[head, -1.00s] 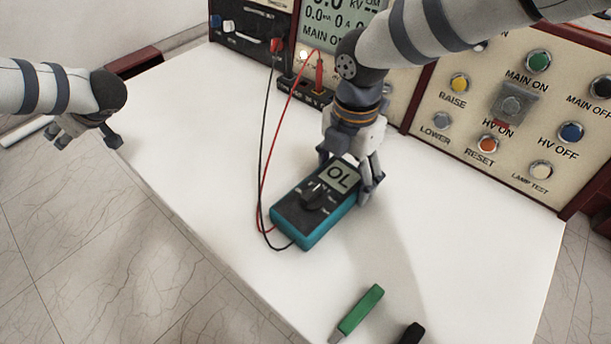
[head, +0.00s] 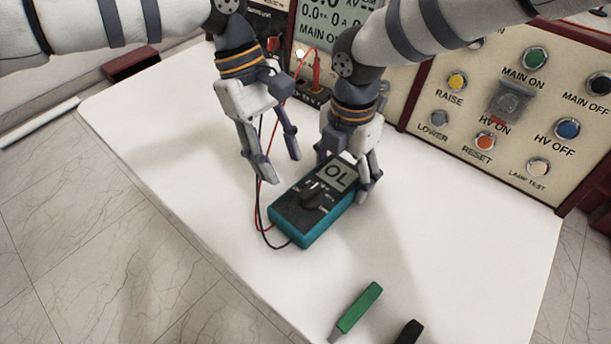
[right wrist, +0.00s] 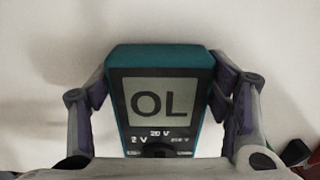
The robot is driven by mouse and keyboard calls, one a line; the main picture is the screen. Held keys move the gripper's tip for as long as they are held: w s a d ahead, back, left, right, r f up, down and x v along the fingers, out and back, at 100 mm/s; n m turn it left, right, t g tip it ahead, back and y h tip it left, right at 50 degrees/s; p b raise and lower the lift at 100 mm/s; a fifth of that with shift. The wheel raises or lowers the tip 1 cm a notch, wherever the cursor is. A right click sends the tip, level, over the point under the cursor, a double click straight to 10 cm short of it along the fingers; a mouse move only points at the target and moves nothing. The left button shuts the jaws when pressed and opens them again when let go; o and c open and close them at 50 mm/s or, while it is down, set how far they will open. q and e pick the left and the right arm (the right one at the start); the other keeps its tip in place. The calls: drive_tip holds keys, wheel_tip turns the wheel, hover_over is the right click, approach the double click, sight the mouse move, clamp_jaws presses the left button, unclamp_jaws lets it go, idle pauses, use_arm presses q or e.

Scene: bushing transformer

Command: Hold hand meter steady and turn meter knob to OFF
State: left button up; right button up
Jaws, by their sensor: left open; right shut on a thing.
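The hand meter (head: 321,222) is a teal and black box lying on the white table, its screen reading OL. Its dark round meter knob (head: 313,195) sits in the middle of its face. My right gripper (head: 345,180) is shut on the screen end of the meter, one finger on each side. The right wrist view shows the meter (right wrist: 160,62) between both fingers, with only the top of the knob (right wrist: 158,150) in sight. My left gripper (head: 273,166) is open and empty, above the table to the left of the meter, apart from it. The knob's exact setting is unclear.
Red and black leads run from the meter's lower end to the panel behind. A green-handled tool (head: 358,309) and a black-handled one (head: 409,333) lie at the front. A control panel (head: 500,120) with buttons stands at the back right. The table's left front is clear.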

sight(309, 188)
use_arm(q)
drive_tip(key=s+d, duration=0.1)
drive_tip(key=d, duration=0.1)
drive_tip(key=s+d, duration=0.2)
drive_tip(key=shift+s+d, duration=0.15)
drive_tip(key=shift+s, duration=0.15)
drive_tip(key=shift+s+d+f, duration=0.1)
drive_tip(key=shift+d+f, duration=0.1)
drive_tip(key=shift+f, duration=0.35)
drive_tip(key=c, duration=0.9)
